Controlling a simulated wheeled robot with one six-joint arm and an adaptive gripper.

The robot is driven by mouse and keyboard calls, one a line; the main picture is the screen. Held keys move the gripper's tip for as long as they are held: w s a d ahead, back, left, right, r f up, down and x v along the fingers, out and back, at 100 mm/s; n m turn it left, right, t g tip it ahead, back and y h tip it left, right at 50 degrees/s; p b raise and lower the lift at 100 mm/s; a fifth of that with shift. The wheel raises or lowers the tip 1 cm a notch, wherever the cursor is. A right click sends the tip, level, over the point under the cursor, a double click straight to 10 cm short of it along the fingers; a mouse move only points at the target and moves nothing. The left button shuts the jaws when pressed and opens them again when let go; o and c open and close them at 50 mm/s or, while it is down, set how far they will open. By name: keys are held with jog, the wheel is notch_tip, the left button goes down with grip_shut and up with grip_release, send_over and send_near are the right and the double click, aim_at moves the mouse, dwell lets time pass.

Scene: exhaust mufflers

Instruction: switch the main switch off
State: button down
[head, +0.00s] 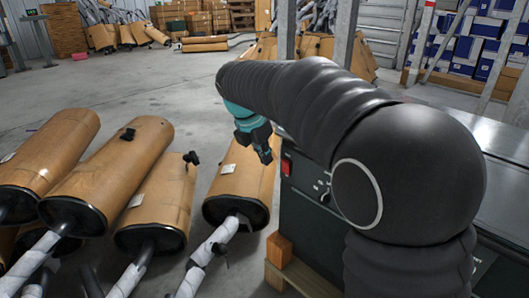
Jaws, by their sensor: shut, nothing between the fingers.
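A small red switch (286,167) shows on the front of a dark cabinet (305,220), near its upper left corner. I take it to be the main switch; its position, on or off, is too small to tell. My gripper (266,157), black with a teal wrist, hangs just left of the red switch with its fingers pointing down. It is shut and empty. In this view a small gap shows between the fingertips and the switch; I cannot tell the depth between them.
Small pale controls (322,190) sit on the cabinet front, right of the red switch. Brown-wrapped mufflers (110,172) lie on the floor to the left, one close below my gripper. A wooden block (279,249) stands by the cabinet's base. Open floor (130,90) lies behind.

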aim_at(285, 167)
jog(key=w+d+f+b, duration=0.1)
jog(key=w+d+f, duration=0.3)
jog(key=f, duration=0.1)
jog(key=shift+w+d, duration=0.2)
dwell(0.5)
